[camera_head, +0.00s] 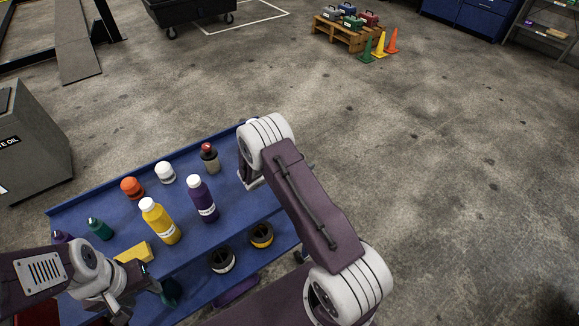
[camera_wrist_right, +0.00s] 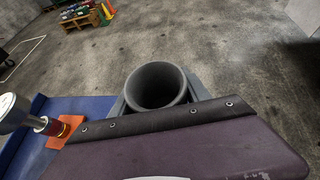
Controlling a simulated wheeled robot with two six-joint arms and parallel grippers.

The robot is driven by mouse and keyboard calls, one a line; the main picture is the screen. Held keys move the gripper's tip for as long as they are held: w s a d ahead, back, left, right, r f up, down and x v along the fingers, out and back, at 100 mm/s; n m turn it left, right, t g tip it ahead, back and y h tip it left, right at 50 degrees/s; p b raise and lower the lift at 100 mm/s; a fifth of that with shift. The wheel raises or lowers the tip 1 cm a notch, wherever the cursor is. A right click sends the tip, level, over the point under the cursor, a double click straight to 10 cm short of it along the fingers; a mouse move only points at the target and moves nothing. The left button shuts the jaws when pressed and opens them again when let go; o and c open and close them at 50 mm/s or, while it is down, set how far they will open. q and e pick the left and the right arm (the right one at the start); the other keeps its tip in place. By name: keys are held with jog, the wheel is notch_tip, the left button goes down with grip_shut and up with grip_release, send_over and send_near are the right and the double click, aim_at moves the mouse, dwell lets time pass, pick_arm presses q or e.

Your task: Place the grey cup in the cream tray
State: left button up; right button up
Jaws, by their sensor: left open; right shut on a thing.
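The grey cup (camera_wrist_right: 156,88) shows in the right wrist view, its round open mouth facing the camera. My right gripper (camera_wrist_right: 158,92) is shut on it, with a finger on each side. A purple body part covers the lower side of the cup in that view. In the head view the cup cannot be made out, and my right gripper is mostly hidden behind my right arm. My left gripper (camera_head: 136,298) is open at the lower left, over the front of the blue cart. I cannot make out a cream tray in either view.
The blue cart top (camera_head: 110,181) holds a yellow bottle (camera_head: 159,222), a purple bottle (camera_head: 202,201), a white-capped jar (camera_head: 165,172), an orange jar (camera_head: 131,187) and a red-capped bottle (camera_head: 209,158). Two tape rolls lie on its lower level. Open floor lies to the right.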

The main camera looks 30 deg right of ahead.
jog(key=s+d+r, duration=0.3)
jog(key=s, duration=0.2)
jog(key=shift+s+d+r+b, duration=0.15)
jog(key=shift+d+r+b, duration=0.05)
jog(key=shift+r+b, duration=0.2)
